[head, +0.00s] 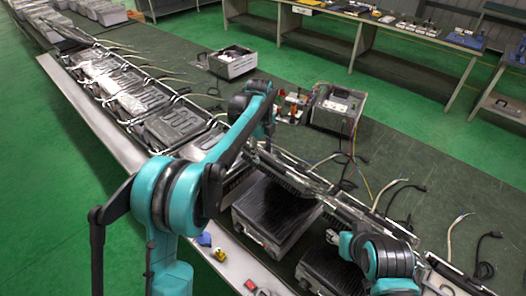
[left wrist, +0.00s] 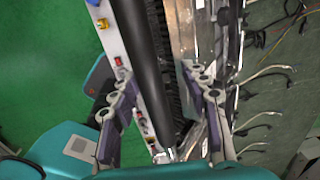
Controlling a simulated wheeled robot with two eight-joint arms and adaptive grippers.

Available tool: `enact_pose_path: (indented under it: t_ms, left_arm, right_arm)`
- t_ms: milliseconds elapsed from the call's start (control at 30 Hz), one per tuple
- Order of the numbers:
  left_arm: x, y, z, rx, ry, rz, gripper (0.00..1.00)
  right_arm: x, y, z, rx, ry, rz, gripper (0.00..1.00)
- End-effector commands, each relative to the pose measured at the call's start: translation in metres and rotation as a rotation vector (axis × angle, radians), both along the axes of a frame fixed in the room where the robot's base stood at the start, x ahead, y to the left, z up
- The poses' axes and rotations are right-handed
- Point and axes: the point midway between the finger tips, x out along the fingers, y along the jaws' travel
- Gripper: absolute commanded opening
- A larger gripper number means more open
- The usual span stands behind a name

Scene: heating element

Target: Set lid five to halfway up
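A row of heating units runs along the long bench. The nearer units have raised dark ribbed lids, one (head: 295,178) behind a black-topped unit (head: 275,207) and another (head: 372,215) nearer right. Farther units have flat silver-grey lids (head: 180,125) lying down. No numbers show, so I cannot tell which lid is five. My left gripper (left wrist: 160,78) has its fingers apart, with a black bar and a ribbed lid edge (left wrist: 181,70) between them; contact is unclear. In the head view its fingers are mostly hidden behind my arm. My right arm is at lower right; its fingers are not clear.
An open metal box (head: 338,108) and another box (head: 231,62) stand on the dark bench top behind the units. Loose cables (head: 345,160) lie there too. A long workbench (head: 370,30) with parts stands at the back. Green floor is free at left.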

Motion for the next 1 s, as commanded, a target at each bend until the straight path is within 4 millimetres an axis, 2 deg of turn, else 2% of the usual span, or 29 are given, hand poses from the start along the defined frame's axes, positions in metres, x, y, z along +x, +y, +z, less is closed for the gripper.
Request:
enact_pose_path:
  t_ms: [133,267,500,700,833,1000]
  left_arm:
    - [0.000,0.000,0.003,0.001,0.001,0.000,0.46]
    - [-0.001,0.001,0.019,0.000,0.000,0.000,0.46]
    - [-0.003,0.003,0.072,0.000,0.000,0.000,0.46]
    - [-0.004,0.004,0.106,0.000,0.000,0.000,0.46]
    - [-0.005,0.005,0.117,0.000,0.000,0.000,0.46]
    - [-0.005,0.005,0.120,0.000,0.000,0.000,0.46]
  right_arm:
    - [0.000,0.000,0.000,0.000,0.000,0.000,0.46]
    - [0.000,0.000,0.000,0.000,0.000,0.000,0.46]
    - [0.000,0.000,0.000,0.000,0.000,0.000,0.46]
    - [0.000,0.000,0.000,0.000,0.000,0.000,0.46]
    - [0.000,0.000,0.000,0.000,0.000,0.000,0.46]
    - [0.000,0.000,0.000,0.000,0.000,0.000,0.46]
